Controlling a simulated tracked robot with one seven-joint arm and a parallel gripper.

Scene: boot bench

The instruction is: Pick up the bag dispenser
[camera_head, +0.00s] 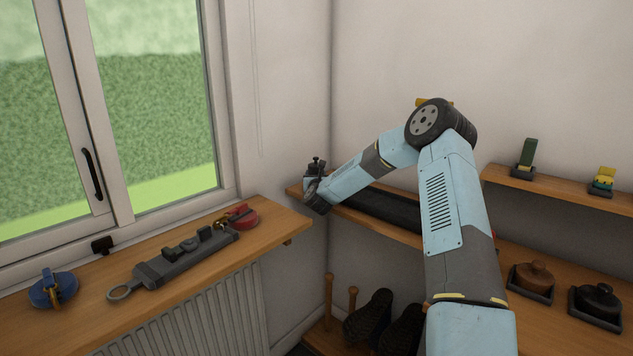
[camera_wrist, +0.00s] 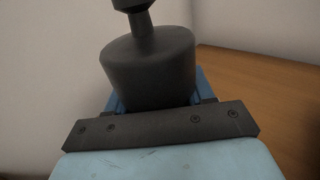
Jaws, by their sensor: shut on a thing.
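A dark grey thing, which I take to be the bag dispenser (camera_wrist: 148,62), has a wide tapered body, a narrow neck and a dark top cut off by the picture edge. In the wrist view it stands between the blue fingers of my gripper (camera_wrist: 155,102), which is shut on it. In the head view its small dark top (camera_head: 316,163) shows at my gripper (camera_head: 314,184), by the wall corner at the left end of the back shelf (camera_head: 296,190). The dark bar of my gripper hides its lower end in the wrist view, so I cannot tell whether it touches the shelf.
The window ledge (camera_head: 200,267) holds a blue round thing (camera_head: 54,289), a long grey tool (camera_head: 180,258) and a red round thing (camera_head: 243,216). Trays with a brown pot (camera_head: 535,275) and a black pot (camera_head: 598,299) stand at right. Dark boots (camera_head: 368,317) are below my arm.

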